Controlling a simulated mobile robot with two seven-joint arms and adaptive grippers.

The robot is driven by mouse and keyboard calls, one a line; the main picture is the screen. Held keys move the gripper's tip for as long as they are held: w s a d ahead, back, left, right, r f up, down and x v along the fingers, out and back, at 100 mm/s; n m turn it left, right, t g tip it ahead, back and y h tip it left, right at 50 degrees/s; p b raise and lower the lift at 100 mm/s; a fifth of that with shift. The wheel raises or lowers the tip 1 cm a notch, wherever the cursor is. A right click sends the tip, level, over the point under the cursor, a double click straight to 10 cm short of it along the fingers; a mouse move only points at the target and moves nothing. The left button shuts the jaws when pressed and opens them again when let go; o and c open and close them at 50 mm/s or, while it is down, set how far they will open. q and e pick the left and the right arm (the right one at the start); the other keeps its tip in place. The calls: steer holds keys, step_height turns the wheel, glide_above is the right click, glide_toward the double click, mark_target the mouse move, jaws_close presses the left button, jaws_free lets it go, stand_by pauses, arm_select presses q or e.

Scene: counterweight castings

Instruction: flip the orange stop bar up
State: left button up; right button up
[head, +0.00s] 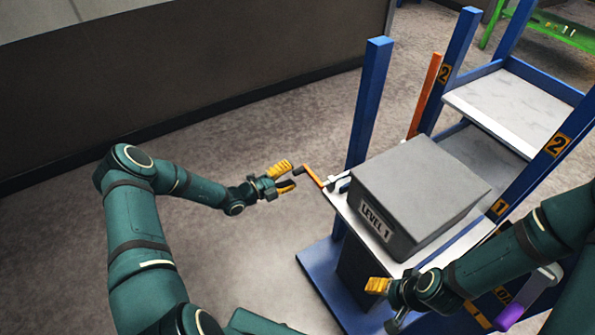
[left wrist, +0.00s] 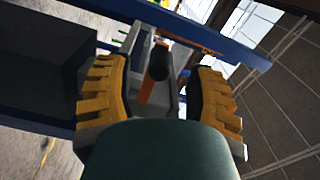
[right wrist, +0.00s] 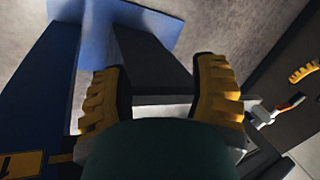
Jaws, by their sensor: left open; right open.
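The orange stop bar (head: 313,177) sticks out from the near left corner of the lower shelf, folded down, with a black knob at its outer end. My left gripper (head: 286,178) is open just left of that knob. In the left wrist view the knob and the orange bar (left wrist: 147,88) appear between its open fingers (left wrist: 160,92), with no clear contact. The bar also shows at the right of the right wrist view (right wrist: 290,109). My right gripper (right wrist: 161,85) is open and empty, low at the rack's front; in the head view one yellow finger shows.
A grey casting (head: 425,185) labelled LEVEL 1 sits on the lower shelf of the blue rack (head: 368,105). Another orange bar (head: 425,97) stands upright behind it. A purple-ended part (head: 510,316) is at the lower right. The floor left of the rack is clear.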

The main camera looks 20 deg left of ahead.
arm_select(q)
steer(key=v, duration=0.8)
steer(key=s+d+f+m+g+h, duration=0.1)
steer(key=s+d+m+g, duration=0.25)
steer(key=d+m, duration=0.2)
steer(key=s+d+f+m+g+h, duration=0.1)
steer(key=s+d+m+g, duration=0.1)
steer(key=d+m+g, duration=0.4)
steer(key=s+d+m+g+y, duration=0.1)
steer(key=s+d+m+y, duration=0.2)
steer(key=m, duration=0.9)
steer(key=s+d+m+g+y, duration=0.1)
steer(key=s+d+m+y, duration=0.2)
steer(key=s+m, duration=0.3)
steer(key=s+d+m+g+y, duration=0.1)
steer(key=s+d+m+y, duration=0.2)
steer(key=m, duration=1.4)
steer(key=shift+s+r+m, duration=0.2)
steer(key=shift+s+m, duration=0.15)
steer(key=shift+s, duration=0.6)
steer(key=shift+f, duration=0.1)
